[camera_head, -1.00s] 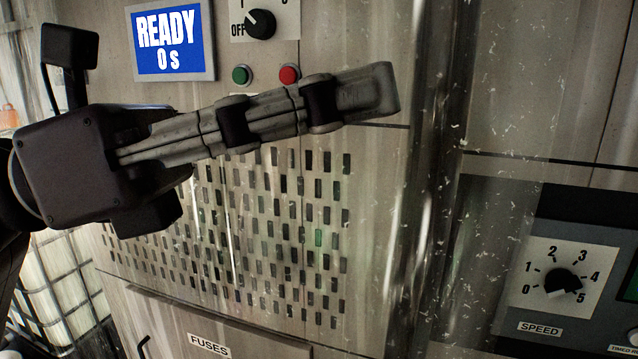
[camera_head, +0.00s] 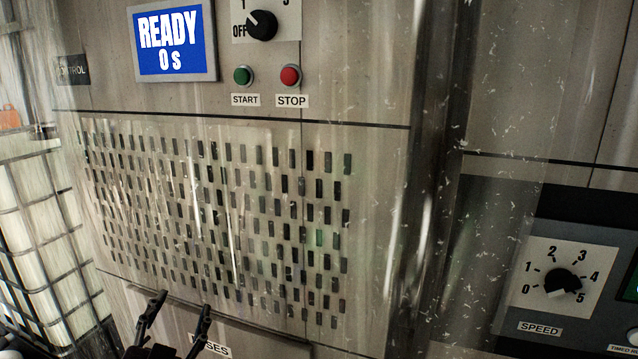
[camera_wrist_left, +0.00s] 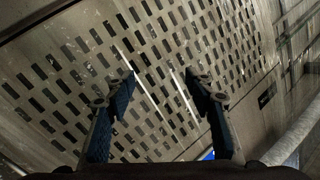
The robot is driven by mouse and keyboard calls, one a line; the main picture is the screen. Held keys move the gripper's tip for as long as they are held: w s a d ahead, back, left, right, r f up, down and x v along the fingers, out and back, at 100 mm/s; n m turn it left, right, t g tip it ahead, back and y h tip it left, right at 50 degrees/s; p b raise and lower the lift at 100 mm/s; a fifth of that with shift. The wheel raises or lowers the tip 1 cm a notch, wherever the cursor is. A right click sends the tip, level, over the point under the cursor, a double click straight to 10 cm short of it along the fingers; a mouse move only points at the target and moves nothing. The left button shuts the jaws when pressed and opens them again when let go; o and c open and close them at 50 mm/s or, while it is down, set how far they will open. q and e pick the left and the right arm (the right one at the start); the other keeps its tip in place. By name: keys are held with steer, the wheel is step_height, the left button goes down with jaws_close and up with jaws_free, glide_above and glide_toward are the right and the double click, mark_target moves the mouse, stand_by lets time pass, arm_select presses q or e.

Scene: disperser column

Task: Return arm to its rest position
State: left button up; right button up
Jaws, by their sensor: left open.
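My left gripper (camera_head: 178,318) is low in the head view, at the bottom edge left of centre, in front of the cabinet. Its two dark fingers point up and stand apart with nothing between them. In the left wrist view the open fingers (camera_wrist_left: 165,85) face the perforated panel (camera_wrist_left: 60,60), apart and empty. The rest of the left arm is mostly below the head view. The right gripper is in neither view.
The cabinet carries a blue screen (camera_head: 174,42) reading READY 0 s, a rotary switch (camera_head: 262,25), a green START button (camera_head: 243,76) and a red STOP button (camera_head: 290,76). A speed dial (camera_head: 562,284) is at right. A white caged container (camera_head: 45,190) stands at left.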

arm_select(q)
steer(key=s+f+n+g, duration=0.1)
steer(key=s+f+g, duration=0.4)
steer(key=f, duration=0.8)
steer(key=s+d+f+n+g+h, duration=0.15)
steer(key=s+f+g, duration=0.35)
steer(key=s+f, duration=0.5)
steer(key=s+d+f+m+g+h, duration=0.15)
steer(key=s+f+g, duration=0.25)
steer(key=s+f, duration=0.65)
steer(key=s+f+g+y+b, duration=0.1)
steer(key=s+f, duration=0.1)
steer(key=f, duration=1.1)
steer(key=s+f+b, duration=0.1)
steer(key=s+f, duration=0.1)
steer(key=f, duration=1)
steer(key=s+a+f+g+b, duration=0.1)
steer(key=s+a+f, duration=0.1)
steer(key=s+f, duration=1.5)
steer(key=shift+a+f+n+b, duration=0.2)
steer(key=shift+f+n+b, duration=0.15)
steer(key=shift+f, duration=0.5)
